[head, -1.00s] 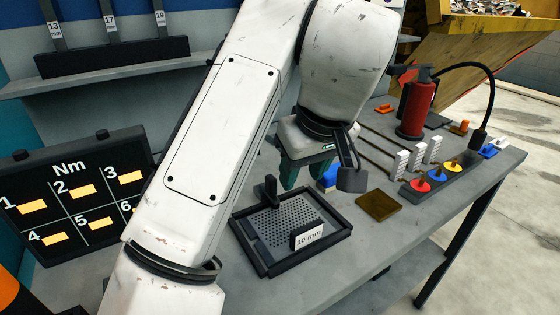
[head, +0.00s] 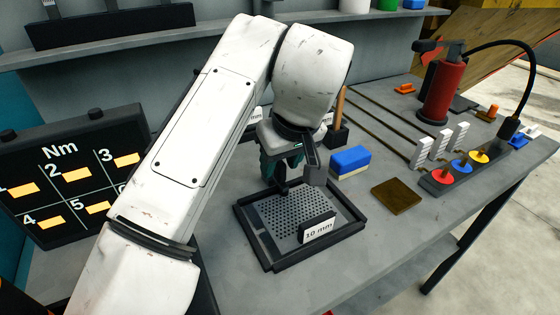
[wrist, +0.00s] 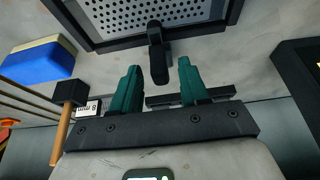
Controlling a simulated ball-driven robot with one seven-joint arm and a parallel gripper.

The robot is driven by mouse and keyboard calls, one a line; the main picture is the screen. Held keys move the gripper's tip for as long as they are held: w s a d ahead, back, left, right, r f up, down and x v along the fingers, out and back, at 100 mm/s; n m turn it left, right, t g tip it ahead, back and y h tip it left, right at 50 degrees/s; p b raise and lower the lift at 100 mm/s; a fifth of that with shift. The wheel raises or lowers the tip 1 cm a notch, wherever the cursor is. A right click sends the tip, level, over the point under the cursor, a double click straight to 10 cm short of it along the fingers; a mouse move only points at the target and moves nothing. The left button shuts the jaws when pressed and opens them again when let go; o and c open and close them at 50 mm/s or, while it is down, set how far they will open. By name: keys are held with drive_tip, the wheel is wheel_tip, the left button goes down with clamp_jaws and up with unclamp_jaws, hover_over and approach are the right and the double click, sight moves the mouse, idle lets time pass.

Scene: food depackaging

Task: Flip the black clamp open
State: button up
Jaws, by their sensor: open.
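The black clamp (wrist: 158,52) stands at the edge of a black-framed tray (wrist: 110,44) with a perforated metal plate (wrist: 150,12). In the wrist view my gripper (wrist: 160,66), with two teal fingers, is open, and the clamp lies in the gap just ahead of and between the fingertips. I cannot tell whether either finger touches it. In the head view my gripper (head: 281,166) is over the tray's back left edge and largely hides the clamp. The tray (head: 352,229) holds a "10 mm" label (head: 318,229) at its front.
A red extinguisher (head: 442,90) and a rack with coloured discs (head: 441,181) stand to the right.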

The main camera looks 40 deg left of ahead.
drive_tip(key=shift+a+f, duration=0.1)
drive_tip(key=shift+f, duration=0.25)
drive_tip(key=shift+c, duration=0.2)
clamp_jaws()
